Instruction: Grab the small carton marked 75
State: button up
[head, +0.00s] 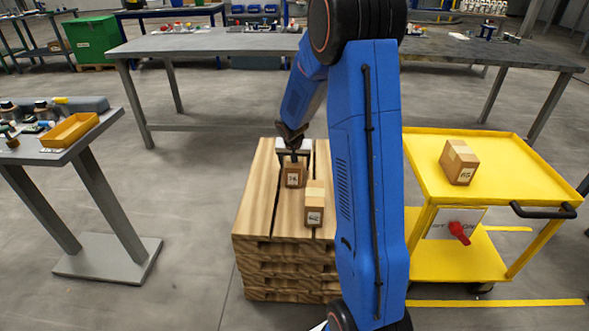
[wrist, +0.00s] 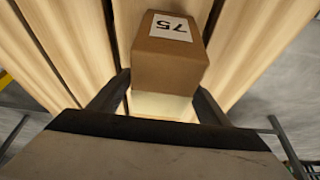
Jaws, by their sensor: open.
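The small brown carton marked 75 (head: 294,175) stands on the wooden pallet stack (head: 262,200), toward its far side. In the wrist view the carton (wrist: 168,62) shows its white label reading 75. My gripper (head: 292,156) is at the carton from above. In the wrist view the two fingers of my gripper (wrist: 160,92) are spread, one on each side of the carton's near end. I cannot tell whether either finger touches it.
Another carton (head: 315,203), marked 62 or similar, stands close at the right front on the same stack. A third carton (head: 459,162), apparently marked 65, sits on the yellow cart (head: 420,170). A grey table (head: 75,147) with a yellow tray stands at left.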

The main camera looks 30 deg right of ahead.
jog(key=shift+f, duration=0.25)
dwell(0.4)
jog(key=c, duration=1.5)
